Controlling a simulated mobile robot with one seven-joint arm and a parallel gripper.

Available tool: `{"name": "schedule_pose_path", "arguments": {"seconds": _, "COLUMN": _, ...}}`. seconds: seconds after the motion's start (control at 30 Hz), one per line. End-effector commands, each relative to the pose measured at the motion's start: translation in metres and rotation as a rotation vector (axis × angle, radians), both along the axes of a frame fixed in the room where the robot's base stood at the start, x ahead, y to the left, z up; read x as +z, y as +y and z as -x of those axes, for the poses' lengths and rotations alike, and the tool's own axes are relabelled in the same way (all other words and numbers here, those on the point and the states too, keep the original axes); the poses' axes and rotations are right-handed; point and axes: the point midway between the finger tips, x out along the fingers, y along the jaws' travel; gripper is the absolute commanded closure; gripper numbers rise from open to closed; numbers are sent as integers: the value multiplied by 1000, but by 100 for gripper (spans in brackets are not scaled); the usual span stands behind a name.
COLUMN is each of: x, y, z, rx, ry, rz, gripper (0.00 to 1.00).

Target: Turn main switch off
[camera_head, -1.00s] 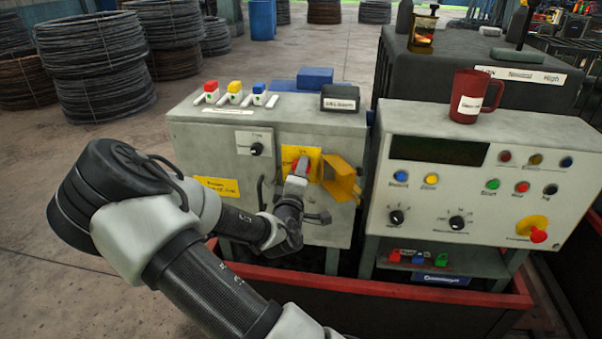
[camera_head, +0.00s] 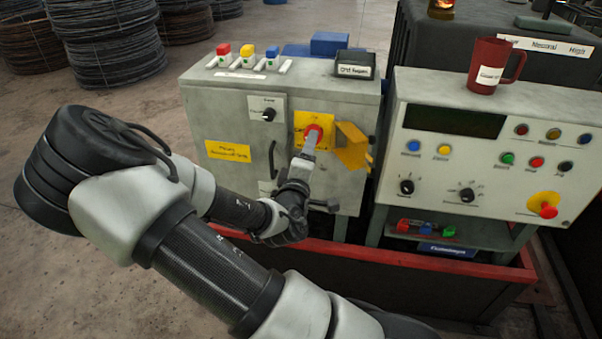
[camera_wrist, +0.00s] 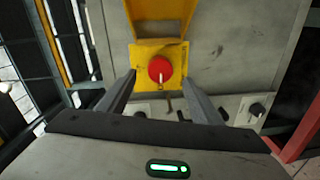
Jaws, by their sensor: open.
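The main switch is a red rotary knob (camera_head: 314,133) on a yellow plate (camera_head: 300,121) on the front of the left grey cabinet. A yellow hinged cover (camera_head: 353,147) stands swung open to its right. In the wrist view the red knob (camera_wrist: 160,68) lies between and just beyond my fingertips, with a pale mark toward the picture's bottom. My gripper (camera_head: 308,146) is open in front of the knob, one finger on each side in the wrist view (camera_wrist: 159,76). I cannot tell whether the fingers touch it.
A small black selector (camera_head: 268,115) sits left of the plate, and a dark handle (camera_head: 325,206) below. The right console (camera_head: 480,170) has several buttons and a red stop button (camera_head: 548,210). A red mug (camera_head: 494,65) stands on it. A red rail (camera_head: 420,262) runs in front.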

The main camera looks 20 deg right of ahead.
Motion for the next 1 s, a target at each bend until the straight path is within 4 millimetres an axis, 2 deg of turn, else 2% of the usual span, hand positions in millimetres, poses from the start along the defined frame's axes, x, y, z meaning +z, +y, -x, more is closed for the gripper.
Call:
{"name": "schedule_pose_path", "arguments": {"seconds": 0.2, "x": 4, "y": 32, "z": 46, "rx": 4, "ry": 4, "rz": 0, "gripper": 40}}
{"name": "schedule_pose_path", "arguments": {"seconds": 0.27, "x": 14, "y": 36, "z": 51, "rx": 4, "ry": 7, "rz": 4, "gripper": 40}}
{"name": "schedule_pose_path", "arguments": {"seconds": 0.5, "x": 12, "y": 53, "z": 77, "rx": 3, "ry": 4, "rz": 3, "gripper": 40}}
{"name": "schedule_pose_path", "arguments": {"seconds": 0.7, "x": 9, "y": 60, "z": 88, "rx": 0, "ry": 2, "rz": 1, "gripper": 40}}
{"name": "schedule_pose_path", "arguments": {"seconds": 1.0, "x": 6, "y": 61, "z": 90, "rx": -1, "ry": 1, "rz": 1, "gripper": 40}}
